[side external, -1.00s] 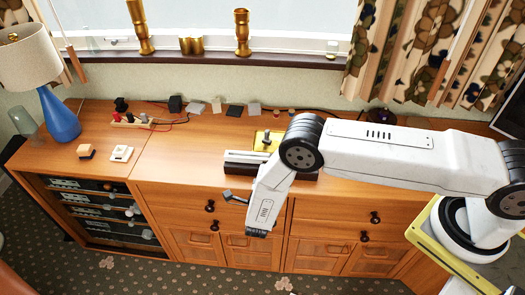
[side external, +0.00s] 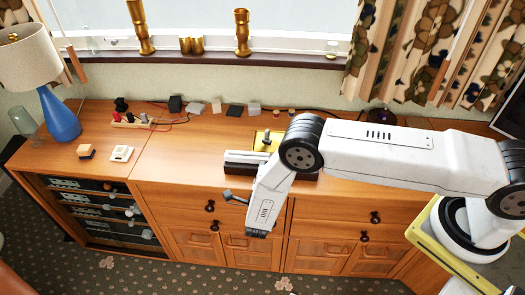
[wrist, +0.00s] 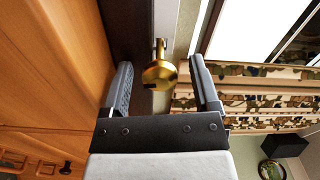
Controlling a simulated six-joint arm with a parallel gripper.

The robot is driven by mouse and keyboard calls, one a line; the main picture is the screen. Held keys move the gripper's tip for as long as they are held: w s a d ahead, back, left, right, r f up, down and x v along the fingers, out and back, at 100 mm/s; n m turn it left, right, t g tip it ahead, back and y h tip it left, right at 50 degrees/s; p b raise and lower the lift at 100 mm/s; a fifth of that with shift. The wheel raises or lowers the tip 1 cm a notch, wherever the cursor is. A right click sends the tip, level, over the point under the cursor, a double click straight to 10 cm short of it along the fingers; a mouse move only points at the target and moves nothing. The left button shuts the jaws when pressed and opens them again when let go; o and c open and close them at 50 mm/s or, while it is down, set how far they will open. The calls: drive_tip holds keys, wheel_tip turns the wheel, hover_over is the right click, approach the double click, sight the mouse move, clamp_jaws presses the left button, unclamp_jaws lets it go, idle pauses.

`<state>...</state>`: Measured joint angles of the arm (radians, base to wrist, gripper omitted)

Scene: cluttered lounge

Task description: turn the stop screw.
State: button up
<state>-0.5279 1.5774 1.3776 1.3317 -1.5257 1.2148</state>
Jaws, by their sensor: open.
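The stop screw, a brass screw with a round slotted head (wrist: 159,76), shows in the wrist view between the two dark fingers of my gripper (wrist: 161,64). The fingers are open, with a visible gap on each side of the head. Behind the screw runs a grey metal bar (wrist: 165,22). In the side external view, a grey metal fixture on a dark base (side external: 240,160) lies on the cabinet top, partly hidden by my arm. A dark grey part of my gripper (side external: 234,197) shows left of my lower arm, in front of the cabinet. I cannot make out the screw there.
The wooden cabinet (side external: 185,165) carries a yellow plate (side external: 261,137) behind the fixture. Several small blocks and cables lie along the wall. A blue lamp (side external: 59,117) stands far left. The cabinet top left of the fixture is mostly clear. Brass vases (side external: 242,35) stand on the windowsill.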

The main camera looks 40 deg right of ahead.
drive_tip(key=v, duration=0.7)
drive_tip(key=shift+s+a, duration=0.25)
idle(0.6)
drive_tip(key=n, duration=1.7)
drive_tip(key=a+n, duration=0.1)
drive_tip(key=n, duration=0.7)
drive_tip(key=shift+s+n, duration=0.25)
drive_tip(key=shift+n, duration=0.15)
drive_tip(key=shift+x, duration=3.95)
